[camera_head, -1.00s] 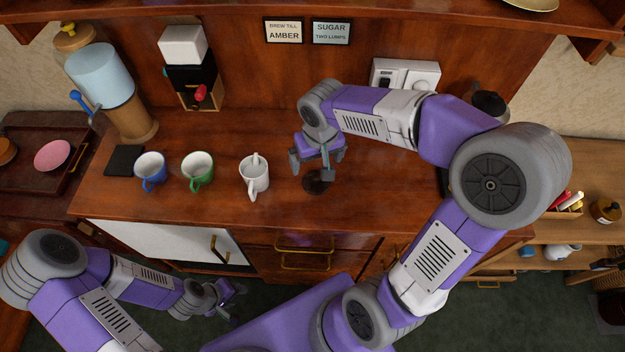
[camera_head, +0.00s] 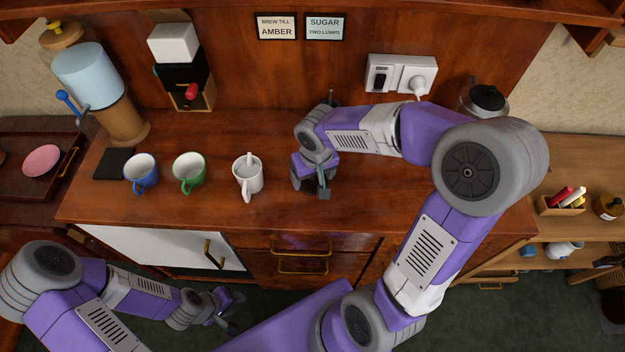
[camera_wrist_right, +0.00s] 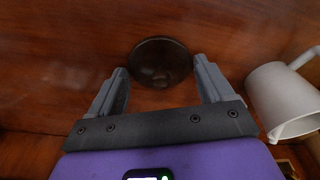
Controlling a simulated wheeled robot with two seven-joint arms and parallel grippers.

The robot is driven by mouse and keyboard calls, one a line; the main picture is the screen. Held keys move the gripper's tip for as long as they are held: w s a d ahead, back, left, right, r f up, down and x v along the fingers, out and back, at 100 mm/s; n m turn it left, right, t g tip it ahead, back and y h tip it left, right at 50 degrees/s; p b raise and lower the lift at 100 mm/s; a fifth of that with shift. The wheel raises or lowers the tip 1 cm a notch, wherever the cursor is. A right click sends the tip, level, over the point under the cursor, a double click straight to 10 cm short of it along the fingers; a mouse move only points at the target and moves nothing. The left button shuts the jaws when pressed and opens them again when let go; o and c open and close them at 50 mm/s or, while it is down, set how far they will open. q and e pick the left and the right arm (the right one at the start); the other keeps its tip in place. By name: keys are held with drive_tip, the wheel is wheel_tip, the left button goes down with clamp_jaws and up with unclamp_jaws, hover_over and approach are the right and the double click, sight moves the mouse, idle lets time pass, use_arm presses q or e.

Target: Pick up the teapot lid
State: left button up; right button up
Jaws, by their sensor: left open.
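The teapot lid appears to be the dark round disc (camera_wrist_right: 160,62) on the wooden counter in the right wrist view. It lies just beyond and between the fingertips of my right gripper (camera_head: 312,188), which is open. In the head view the gripper is low over the counter and hides most of the disc. Contact with it cannot be made out. My left gripper (camera_head: 233,312) is open and empty, low in front of the cabinet.
Green (camera_head: 189,172) and blue (camera_head: 142,173) mugs stand further left. A kettle with a dark lid (camera_head: 487,97) is behind my right arm.

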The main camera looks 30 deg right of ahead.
drive_tip(key=c, duration=0.6)
drive_tip(key=shift+r, duration=0.1)
